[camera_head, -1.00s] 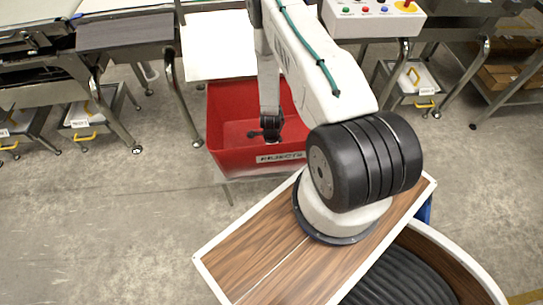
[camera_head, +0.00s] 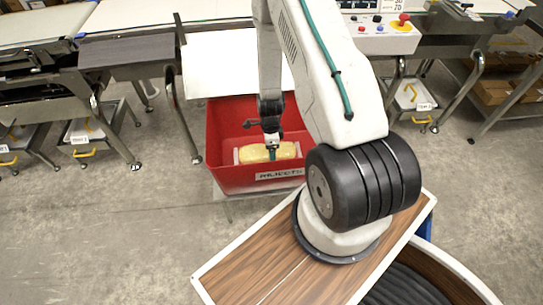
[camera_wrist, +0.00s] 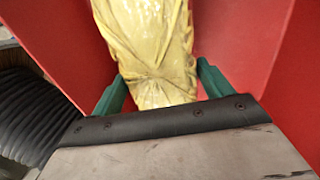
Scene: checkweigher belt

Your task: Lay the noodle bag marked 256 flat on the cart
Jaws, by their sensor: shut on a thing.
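A yellow noodle bag (camera_head: 286,150) shows in the red reject bin (camera_head: 226,118) in the head view. My gripper (camera_head: 272,152) is shut on it, with the arm reaching down over the bin. In the wrist view the crinkled bag (camera_wrist: 150,45) lies between the two green fingers of my gripper (camera_wrist: 162,90), one on each side. Red bin walls surround it there. No number can be read on the bag, so I cannot tell if it is marked 256. I cannot make out a cart for certain.
A white chute plate (camera_head: 212,65) slopes down to the bin's back edge. Conveyor frames with steel legs (camera_head: 118,140) stand along the back. A control box with a red button (camera_head: 378,38) is at upper right. The grey floor (camera_head: 100,235) at left is clear.

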